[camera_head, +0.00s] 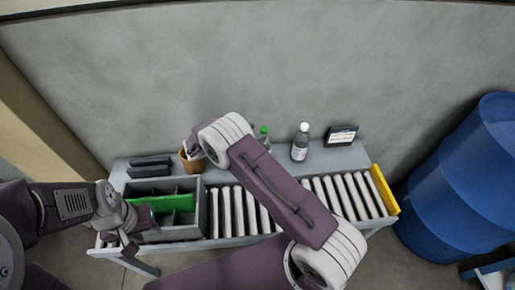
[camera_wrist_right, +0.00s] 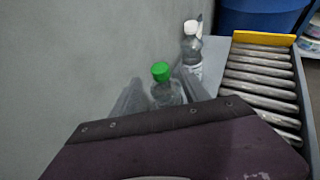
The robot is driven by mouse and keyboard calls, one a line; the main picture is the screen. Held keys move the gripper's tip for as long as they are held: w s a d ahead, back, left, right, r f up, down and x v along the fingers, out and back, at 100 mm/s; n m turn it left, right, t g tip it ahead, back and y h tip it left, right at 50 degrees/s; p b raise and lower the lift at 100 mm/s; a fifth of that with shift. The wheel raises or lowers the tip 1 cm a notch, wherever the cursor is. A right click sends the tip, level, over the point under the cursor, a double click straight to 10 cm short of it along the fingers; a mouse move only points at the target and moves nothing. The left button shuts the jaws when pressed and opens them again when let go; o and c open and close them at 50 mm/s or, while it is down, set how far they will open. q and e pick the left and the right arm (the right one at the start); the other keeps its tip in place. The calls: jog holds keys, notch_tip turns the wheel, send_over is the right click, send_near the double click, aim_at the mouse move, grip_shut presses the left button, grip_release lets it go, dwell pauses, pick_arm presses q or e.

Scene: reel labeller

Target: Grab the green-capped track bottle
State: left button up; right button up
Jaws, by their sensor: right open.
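The green-capped bottle (camera_wrist_right: 164,92) is clear and upright in the right wrist view. In the head view only its green cap and upper part (camera_head: 264,131) show behind my right forearm. My right gripper (camera_wrist_right: 160,80) is open, with one grey finger on each side of the bottle; I cannot tell whether they touch it. In the head view my right gripper is hidden behind its arm. My left gripper (camera_head: 129,246) is at the front left of the grey divided bin, and its jaw gap is unclear.
A white-capped bottle (camera_head: 300,144) stands right of the green-capped one, beside a small dark display (camera_head: 341,136). A roller conveyor (camera_head: 340,197) with a yellow end stop (camera_head: 384,190) runs along the front. The grey bin (camera_head: 205,207) and a brown cup (camera_head: 188,163) are left.

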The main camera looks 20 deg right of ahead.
aim_at(264, 146)
jog(key=x, duration=0.3)
jog(key=shift+f, duration=0.35)
jog(key=x, duration=0.5)
jog(key=shift+d+f, duration=0.25)
jog(key=shift+f, duration=0.2)
jog(key=shift+a, duration=0.1)
grip_shut()
jog(key=shift+s, duration=0.1)
dwell(0.5)
